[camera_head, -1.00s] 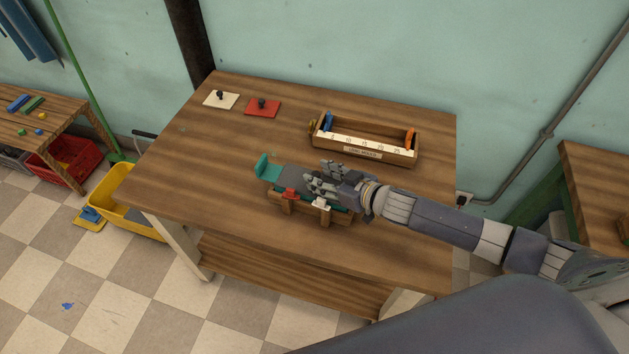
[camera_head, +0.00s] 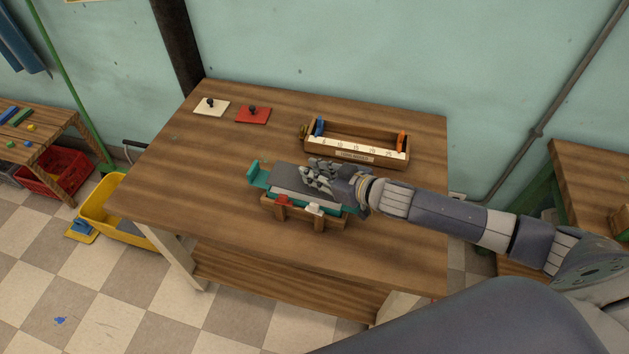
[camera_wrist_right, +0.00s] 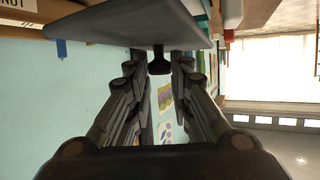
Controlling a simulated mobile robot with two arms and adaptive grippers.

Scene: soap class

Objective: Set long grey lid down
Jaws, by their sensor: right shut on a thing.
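The long grey lid (camera_head: 290,177) is a flat plate over a teal mould (camera_head: 257,174) on a wooden stand (camera_head: 297,218). A pale strip shows between the lid's front edge and the mould's front wall. My right gripper (camera_head: 320,178) is shut on the lid's knob; its fingers hide part of the lid. In the right wrist view, the lid (camera_wrist_right: 125,24) spans the top, and its black knob (camera_wrist_right: 158,64) is between my fingers (camera_wrist_right: 158,75). I cannot tell whether the lid touches the mould. My left gripper is not in view.
A wooden box (camera_head: 380,157) with blue and orange pieces stands behind my gripper. A cream plate (camera_head: 211,107) and a red plate (camera_head: 253,115), each with a black knob, lie at the back left. The left part of the tabletop (camera_head: 190,170) is clear.

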